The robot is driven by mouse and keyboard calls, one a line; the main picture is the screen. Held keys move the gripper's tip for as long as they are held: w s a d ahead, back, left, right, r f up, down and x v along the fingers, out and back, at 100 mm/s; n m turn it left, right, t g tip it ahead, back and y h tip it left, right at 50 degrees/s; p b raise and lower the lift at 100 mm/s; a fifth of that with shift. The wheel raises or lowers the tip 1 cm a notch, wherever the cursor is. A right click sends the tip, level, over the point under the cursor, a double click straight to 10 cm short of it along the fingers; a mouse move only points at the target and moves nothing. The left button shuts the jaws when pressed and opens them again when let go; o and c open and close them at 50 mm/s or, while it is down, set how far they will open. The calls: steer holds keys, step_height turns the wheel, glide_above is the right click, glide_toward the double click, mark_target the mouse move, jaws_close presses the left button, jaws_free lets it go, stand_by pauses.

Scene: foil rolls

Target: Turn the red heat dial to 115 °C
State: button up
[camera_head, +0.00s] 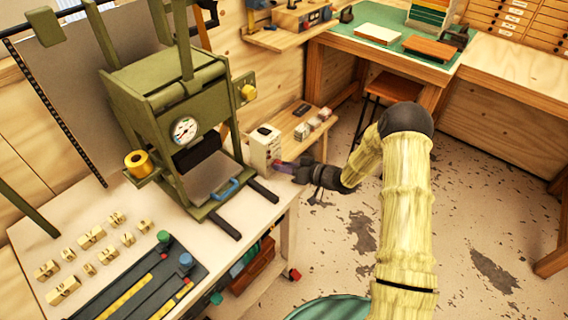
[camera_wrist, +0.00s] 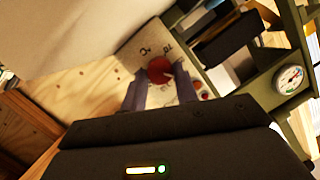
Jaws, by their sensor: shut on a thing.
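The red heat dial (camera_wrist: 158,68) sits on the face of a pale control box, between the two fingers of my gripper (camera_wrist: 160,76). My gripper is shut on the dial, one finger on each side. In the head view my gripper (camera_head: 284,167) reaches the front of the control box (camera_head: 262,146) from the right, and the dial is mostly hidden there. Dark printed marks show on the box face in the wrist view, too small and tilted to read. The dial's setting cannot be told.
The green press (camera_head: 165,105) with a round gauge (camera_head: 184,130) stands left of the box. Smaller red parts (camera_wrist: 202,92) sit beside the dial. A side table (camera_head: 290,125) with small blocks lies behind my gripper. The floor to the right is open.

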steer(key=m, duration=0.1)
steer(key=m+y, duration=0.1)
steer(key=m, duration=0.2)
steer(key=shift+d+f+y, duration=0.1)
steer(key=shift+f+y, duration=0.2)
steer(key=shift+m+g, duration=0.4)
steer(key=o, duration=1)
steer(key=shift+w, duration=0.1)
steer(key=shift+c, duration=0.2)
steer(key=b+v, duration=0.2)
steer(key=v, duration=1.5)
steer(key=shift+d, duration=0.15)
steer(key=shift+f, duration=0.1)
